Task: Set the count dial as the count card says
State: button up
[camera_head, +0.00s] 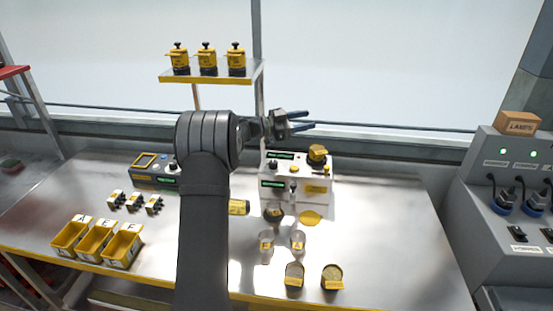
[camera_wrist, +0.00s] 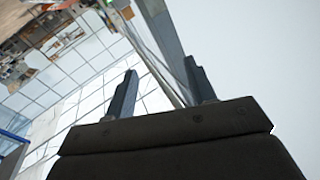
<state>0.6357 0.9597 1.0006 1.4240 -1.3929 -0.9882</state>
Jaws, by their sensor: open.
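The seeder (camera_head: 325,180) is a white box with two green displays, standing on the bench. A small dark knob (camera_head: 273,165) sits beside its upper display and another control (camera_head: 293,187) is near the lower one; I cannot tell which is the count dial. A yellow label (camera_head: 316,189) is on its front, too small to read. I cannot make out which piece is the count card. My gripper (camera_head: 309,120) is open and empty, raised above and behind the seeder, touching nothing. In the wrist view its two fingers (camera_wrist: 160,68) stand apart, with windows and floor beyond.
Yellow lettered bins (camera_head: 122,250) stand at the left of the bench (camera_head: 390,250). A small dark console (camera_head: 150,178) is behind them. Clear cups (camera_head: 266,246) and round containers (camera_head: 332,277) stand before the seeder. A shelf (camera_head: 200,78) holds yellow-black units.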

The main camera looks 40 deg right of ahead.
jog(key=w+r+n+t+y, duration=0.1)
jog(key=w+r+n+t, duration=0.2)
jog(key=w+n+t, duration=0.4)
jog(key=w+r+n+t+y, duration=0.1)
jog(key=w+r+n+t, duration=0.25)
jog(key=w+t, duration=0.5)
jog(key=n+g+y, duration=0.5)
jog(key=n+y, duration=0.2)
jog(key=y, duration=0.5)
send_near(273, 162)
jog(key=shift+t, duration=0.35)
jog(key=x, duration=0.8)
jog(key=shift+s+d+f, duration=0.15)
jog(key=shift+s+f, duration=0.05)
jog(key=shift+f, duration=0.2)
jog(key=shift+c, duration=0.4)
